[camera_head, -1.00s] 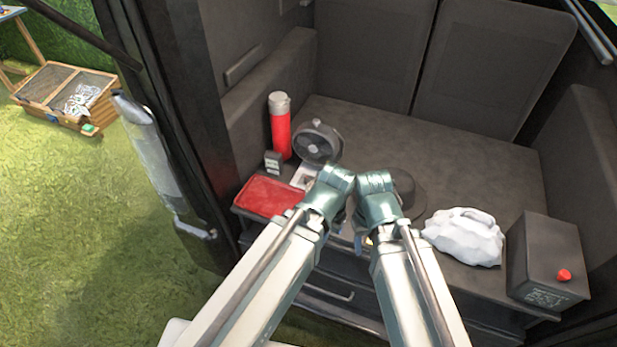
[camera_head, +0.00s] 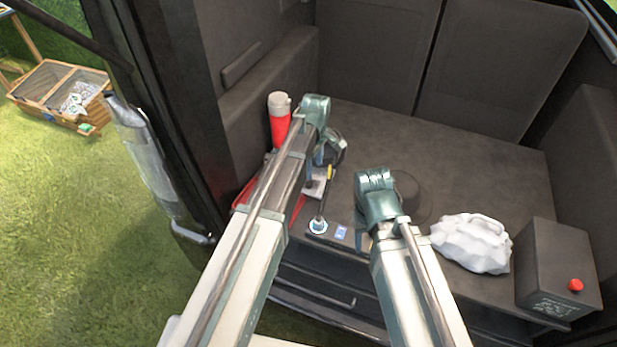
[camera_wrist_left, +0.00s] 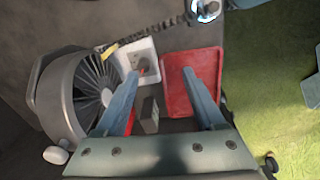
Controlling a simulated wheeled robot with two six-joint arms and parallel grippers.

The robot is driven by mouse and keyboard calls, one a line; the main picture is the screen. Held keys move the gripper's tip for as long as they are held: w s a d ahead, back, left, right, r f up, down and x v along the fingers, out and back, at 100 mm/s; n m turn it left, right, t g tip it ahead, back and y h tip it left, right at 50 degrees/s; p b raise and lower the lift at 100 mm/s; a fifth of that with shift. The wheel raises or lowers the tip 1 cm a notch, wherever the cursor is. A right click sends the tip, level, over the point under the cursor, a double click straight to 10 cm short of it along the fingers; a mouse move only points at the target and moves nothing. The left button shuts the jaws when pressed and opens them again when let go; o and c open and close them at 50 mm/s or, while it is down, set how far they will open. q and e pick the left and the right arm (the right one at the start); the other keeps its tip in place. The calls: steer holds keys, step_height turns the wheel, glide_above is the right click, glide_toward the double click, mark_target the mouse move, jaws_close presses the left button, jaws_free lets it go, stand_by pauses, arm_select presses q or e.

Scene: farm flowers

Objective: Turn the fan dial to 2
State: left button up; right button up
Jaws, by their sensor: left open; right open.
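The grey round fan (camera_wrist_left: 75,98) is at the left of the left wrist view, and partly hidden behind my left arm in the head view (camera_head: 334,148). A white plate (camera_wrist_left: 128,52) beside the fan carries a small dark knob with an orange mark (camera_wrist_left: 143,65), seemingly the dial; its number cannot be read. The plate also shows in the head view (camera_head: 316,187). My left gripper (camera_wrist_left: 161,76) is open and empty above, with its fingers either side of the plate's near edge and red tray. My right gripper (camera_head: 362,225) is apart from the fan, over the front edge, fingers partly hidden.
A red bottle (camera_head: 279,125) stands behind my left arm. A dark hat (camera_head: 410,195), white bag (camera_head: 470,243) and black box (camera_head: 555,270) are right. The back floor is clear.

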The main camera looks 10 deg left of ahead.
mark_target(309, 182)
arm_select(q)
steer(key=w+a+n, duration=0.2)
steer(key=w, duration=0.1)
steer(key=w+n, duration=0.1)
steer(key=w, duration=0.1)
steer(key=shift+a+f+n, duration=0.1)
steer(key=shift+a+n, duration=0.2)
steer(key=shift+a, duration=0.1)
arm_select(e)
steer(key=shift+w+a+f, duration=0.1)
steer(key=shift+w, duration=0.25)
arm_select(q)
steer(key=shift+f, duration=0.1)
arm_select(e)
steer(key=shift+f, duration=0.1)
arm_select(q)
steer(key=f+b, duration=1.3)
steer(key=b, duration=0.1)
steer(key=shift+w+f, duration=0.35)
steer(key=shift+w, duration=0.05)
arm_select(e)
step_height(309, 182, down, 14)
steer(key=shift+r, duration=0.2)
arm_select(q)
jaws_close()
